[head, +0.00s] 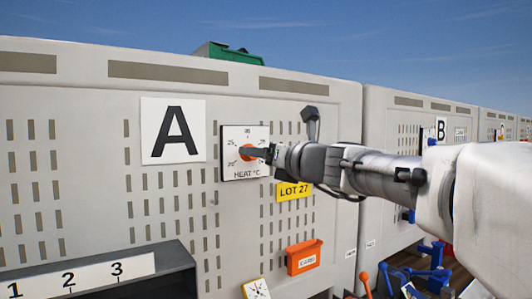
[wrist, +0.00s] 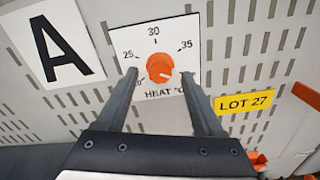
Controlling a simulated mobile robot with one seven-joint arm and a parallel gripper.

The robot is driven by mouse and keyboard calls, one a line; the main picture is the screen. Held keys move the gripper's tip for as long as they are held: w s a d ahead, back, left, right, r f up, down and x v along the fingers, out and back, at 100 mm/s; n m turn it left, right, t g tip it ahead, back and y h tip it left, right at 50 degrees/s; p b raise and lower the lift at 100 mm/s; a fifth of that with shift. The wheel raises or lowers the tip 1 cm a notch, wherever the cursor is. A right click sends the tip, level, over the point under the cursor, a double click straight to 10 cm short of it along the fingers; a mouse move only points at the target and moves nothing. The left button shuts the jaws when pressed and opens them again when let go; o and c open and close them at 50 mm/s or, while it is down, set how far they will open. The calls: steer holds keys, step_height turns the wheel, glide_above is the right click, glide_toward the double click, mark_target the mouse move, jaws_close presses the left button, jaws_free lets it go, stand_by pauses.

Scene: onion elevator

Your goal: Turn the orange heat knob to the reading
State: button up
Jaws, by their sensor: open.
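The orange heat knob (wrist: 160,67) sits at the centre of a white dial plate (wrist: 185,22) marked HEAT °C on the grey wall panel. In the wrist view 25, 30 and 35 are readable; the lower-left number is partly hidden by a finger and the lower right is covered. A faint mark shows on the knob's lower face, but I cannot tell where it points. My gripper (wrist: 160,75) is open, with one finger on each side of the knob and gaps visible. In the head view the knob (head: 244,151) is partly hidden by my gripper (head: 258,152).
A white A sign (head: 173,131) is left of the dial. A yellow LOT 27 label (head: 293,191) is below right. A dark numbered shelf (head: 95,275) juts out at lower left.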

steer(key=shift+w+a, duration=0.35)
steer(key=shift+w, duration=0.2)
jaws_close()
